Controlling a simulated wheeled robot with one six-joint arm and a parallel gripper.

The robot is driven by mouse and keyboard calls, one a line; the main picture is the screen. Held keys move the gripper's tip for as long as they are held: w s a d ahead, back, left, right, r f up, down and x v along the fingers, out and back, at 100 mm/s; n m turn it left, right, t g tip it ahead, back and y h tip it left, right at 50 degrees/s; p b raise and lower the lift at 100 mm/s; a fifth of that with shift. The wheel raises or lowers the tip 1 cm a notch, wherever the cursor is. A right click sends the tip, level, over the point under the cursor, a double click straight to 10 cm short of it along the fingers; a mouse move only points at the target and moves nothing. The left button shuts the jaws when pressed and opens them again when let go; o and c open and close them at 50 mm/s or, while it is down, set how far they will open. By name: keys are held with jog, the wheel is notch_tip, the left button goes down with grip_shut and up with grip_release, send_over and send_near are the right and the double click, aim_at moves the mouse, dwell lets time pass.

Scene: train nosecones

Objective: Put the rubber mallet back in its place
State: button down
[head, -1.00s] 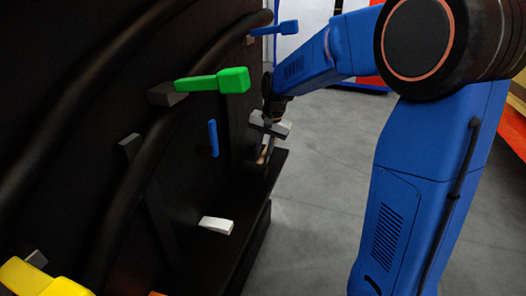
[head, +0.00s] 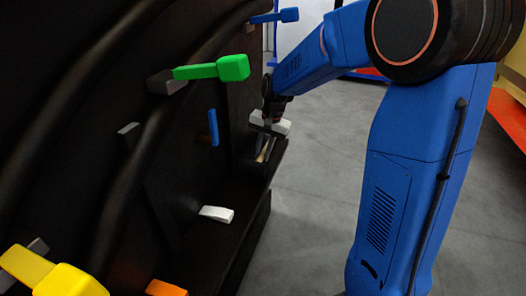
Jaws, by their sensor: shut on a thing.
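My gripper (head: 268,121) is small and far off, at the right end of the dark rack. It is shut on the rubber mallet, whose pale wooden handle (head: 264,150) points down below the jaws. A grey block shape sits at the jaws; I cannot clearly tell the mallet's head from the fingers there. The mallet is over the far end of the rack's low ledge (head: 262,180). I cannot tell whether the handle touches the ledge or the rack.
The dark rack fills the left side. A green clamp (head: 225,69), a yellow one (head: 60,280), a blue one (head: 275,17), a blue bar (head: 213,127), a white piece (head: 217,214) and an orange piece (head: 166,288) stick out from it. Grey floor (head: 310,220) lies open to the right.

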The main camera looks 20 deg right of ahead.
jog(key=c, duration=1.5)
grip_release()
jog(key=shift+c, duration=0.2)
notch_tip(320, 180, up, 12)
jog(key=s+d, duration=0.1)
jog(key=d, duration=0.1)
jog(key=shift+s, duration=0.2)
jog(key=s+d+f+n+t, duration=0.1)
jog(key=s+n, duration=0.1)
jog(key=s, duration=0.8)
jog(key=s+d+f+n+t+h, duration=0.1)
jog(key=s+d+n, duration=0.1)
jog(key=s, duration=0.9)
jog(key=s+d+f+n+t, duration=0.1)
jog(key=s+d+n, duration=0.1)
jog(key=s, duration=0.9)
jog(key=shift+f+n+t+h, duration=0.3)
jog(key=shift+f+n+h, duration=0.1)
jog(key=shift+n, duration=0.3)
